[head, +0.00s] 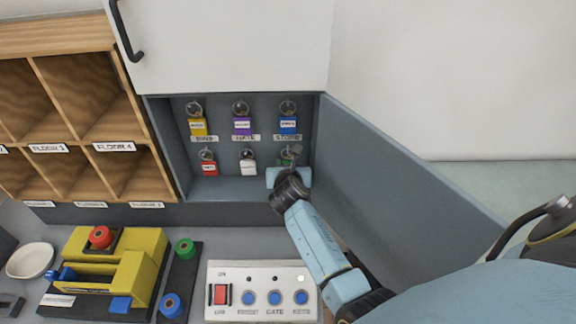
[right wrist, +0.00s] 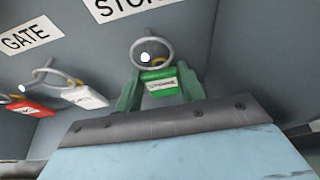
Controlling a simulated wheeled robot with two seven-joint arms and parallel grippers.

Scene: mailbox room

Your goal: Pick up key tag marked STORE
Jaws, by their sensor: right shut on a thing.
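My right gripper (head: 290,160) reaches into the open key cabinet at its lower right. In the right wrist view the fingers (right wrist: 159,90) are shut on a green key tag (right wrist: 160,83), one on each side. The green tag's small print is too blurred to read; its metal ring (right wrist: 152,48) is above it by the hook. A STORE label (head: 288,138) is on the back wall above the green tag. A blue tag (head: 288,125) hangs above that label, its print unreadable. My left gripper is not in view.
Yellow (head: 198,128), purple (head: 242,127), red (head: 208,168) and white (head: 248,168) tags hang nearby. The open cabinet door (head: 400,165) stands to the right of my arm. A switch panel (head: 262,284) and a yellow device (head: 125,270) are on the counter below.

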